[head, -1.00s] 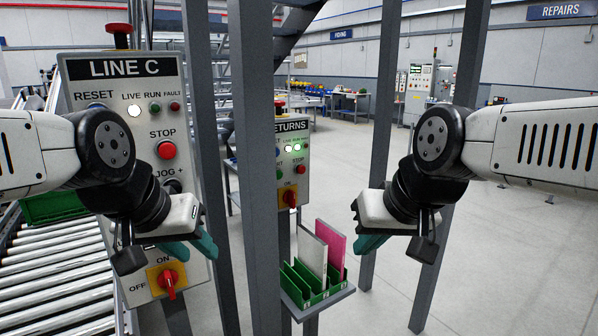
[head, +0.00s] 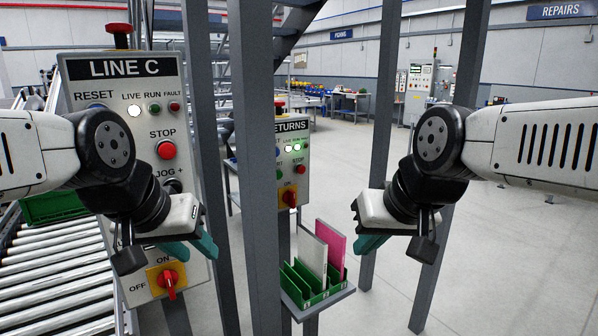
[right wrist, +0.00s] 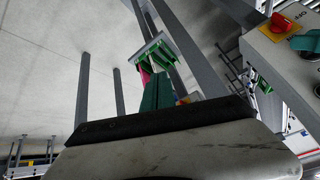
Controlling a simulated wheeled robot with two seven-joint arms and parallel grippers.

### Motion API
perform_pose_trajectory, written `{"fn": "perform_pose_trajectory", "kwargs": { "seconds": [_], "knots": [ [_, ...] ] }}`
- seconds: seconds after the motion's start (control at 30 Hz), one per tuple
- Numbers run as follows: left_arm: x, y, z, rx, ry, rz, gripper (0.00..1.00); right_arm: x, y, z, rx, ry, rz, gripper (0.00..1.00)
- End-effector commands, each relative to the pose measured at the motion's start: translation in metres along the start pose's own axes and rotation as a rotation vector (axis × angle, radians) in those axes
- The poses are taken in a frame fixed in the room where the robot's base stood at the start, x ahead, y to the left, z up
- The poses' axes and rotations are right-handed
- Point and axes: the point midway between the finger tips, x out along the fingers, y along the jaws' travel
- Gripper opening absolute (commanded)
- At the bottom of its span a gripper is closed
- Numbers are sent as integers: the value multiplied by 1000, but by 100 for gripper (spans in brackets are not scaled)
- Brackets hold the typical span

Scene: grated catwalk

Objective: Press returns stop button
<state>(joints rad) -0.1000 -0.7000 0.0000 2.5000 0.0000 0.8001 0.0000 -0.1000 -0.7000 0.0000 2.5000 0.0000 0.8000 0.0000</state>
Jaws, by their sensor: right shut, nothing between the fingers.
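The RETURNS panel (head: 296,130) stands behind a grey post that hides its left side. Its red STOP button (head: 301,170) shows at the lower right of the panel, below two lit lamps. My right gripper (head: 372,243) is shut and empty, in front and to the right of the panel, apart from it. Its teal fingers also show in the right wrist view (right wrist: 157,93), pointing toward the green rack; the STOP button cannot be made out there. My left gripper (head: 192,250) hangs in front of the LINE C panel; whether its teal fingers are parted is unclear.
The LINE C panel (head: 125,125) has its own red STOP button (head: 166,150) and a red rotary switch (head: 167,280). A grey post (head: 255,180) stands between the panels. A green rack (head: 307,290) with upright boards sits below the RETURNS panel. More posts (head: 382,130) stand right.

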Motion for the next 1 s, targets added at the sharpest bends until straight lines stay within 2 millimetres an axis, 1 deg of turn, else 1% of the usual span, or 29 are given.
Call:
{"fn": "perform_pose_trajectory", "kwargs": {
  "seconds": [0.17, 0.27, 0.37, 0.47, 0.6, 0.67, 0.7, 0.8, 0.9, 1.0],
  "knots": [
    [0, 0, 0, 0, 0, 0, 36, 1, 0, -5, 3, 1, 1, 0],
    [0, 0, 0, 0, 0, 0, 36, 6, -2, -20, 10, 5, 3, 0],
    [0, 0, 0, 0, 0, 0, 36, 16, -4, -48, 26, 14, 4, 0],
    [0, 0, 0, 0, 0, 0, 36, 32, -6, -83, 47, 29, -1, 0],
    [0, 0, 0, 0, 0, 0, 36, 62, -6, -133, 86, 52, -20, 0],
    [0, 0, 0, 0, 0, 0, 36, 77, -5, -154, 106, 63, -33, 0],
    [0, 0, 0, 0, 0, 0, 36, 87, -4, -167, 122, 71, -42, 0],
    [0, 0, 0, 0, 0, 0, 36, 113, 2, -198, 164, 92, -65, 0],
    [0, 0, 0, 0, 0, 0, 36, 137, 9, -223, 207, 113, -89, 0],
    [0, 0, 0, 0, 0, 0, 36, 155, 16, -242, 245, 132, -108, 0]
  ]
}}
